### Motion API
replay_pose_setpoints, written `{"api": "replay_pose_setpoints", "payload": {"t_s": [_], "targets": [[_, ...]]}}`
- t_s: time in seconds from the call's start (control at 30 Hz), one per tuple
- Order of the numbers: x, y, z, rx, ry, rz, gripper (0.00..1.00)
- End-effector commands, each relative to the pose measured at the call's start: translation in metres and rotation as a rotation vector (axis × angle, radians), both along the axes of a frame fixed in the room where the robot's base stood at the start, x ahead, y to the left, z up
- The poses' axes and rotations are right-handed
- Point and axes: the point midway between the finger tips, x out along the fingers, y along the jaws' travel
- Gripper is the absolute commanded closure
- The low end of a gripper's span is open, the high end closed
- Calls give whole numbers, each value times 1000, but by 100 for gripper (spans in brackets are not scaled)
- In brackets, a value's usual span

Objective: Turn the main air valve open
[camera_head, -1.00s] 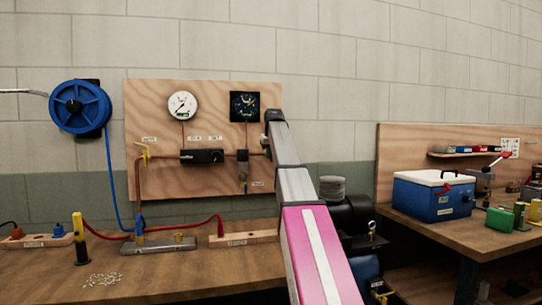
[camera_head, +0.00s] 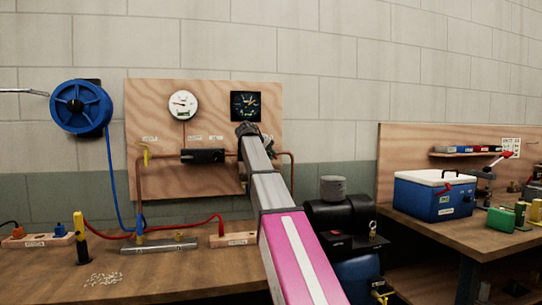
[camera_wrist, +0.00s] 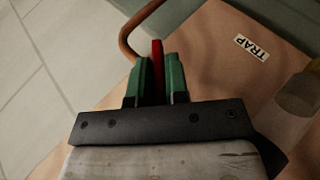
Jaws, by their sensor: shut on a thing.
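In the wrist view the two green fingers of my gripper (camera_wrist: 158,78) are closed on the sides of a narrow red lever (camera_wrist: 157,58), which looks like the handle of the main air valve. The valve body under the lever is hidden behind the fingers. In the head view my gripper's end (camera_head: 248,130) is at the right part of the plywood panel (camera_head: 215,100), and my arm covers the lever and the fittings there. A copper pipe (camera_head: 292,172) bends down to the right of my arm; it also curves beyond the fingers in the wrist view (camera_wrist: 127,38).
A white gauge (camera_head: 184,103) and a dark gauge (camera_head: 245,105) sit on the panel. A black unit (camera_head: 203,156) and a yellow handle (camera_head: 146,155) are on the pipe. A "TRAP" label (camera_wrist: 252,47) is near the fingers. A black compressor (camera_head: 345,215) stands below right.

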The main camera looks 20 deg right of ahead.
Motion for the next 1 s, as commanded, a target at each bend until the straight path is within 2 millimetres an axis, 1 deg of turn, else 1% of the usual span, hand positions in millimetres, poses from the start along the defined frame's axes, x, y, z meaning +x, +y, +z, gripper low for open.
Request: {"api": "replay_pose_setpoints", "payload": {"t_s": [0.2, 0.5, 0.73, 1.0], "targets": [[-1, 2, -3, -207, 1, 2, 100], [-1, 2, -5, -465, 2, 2, 100], [-1, 2, -5, -605, 1, 2, 100], [0, 1, -5, -688, 0, 2, 100]]}}
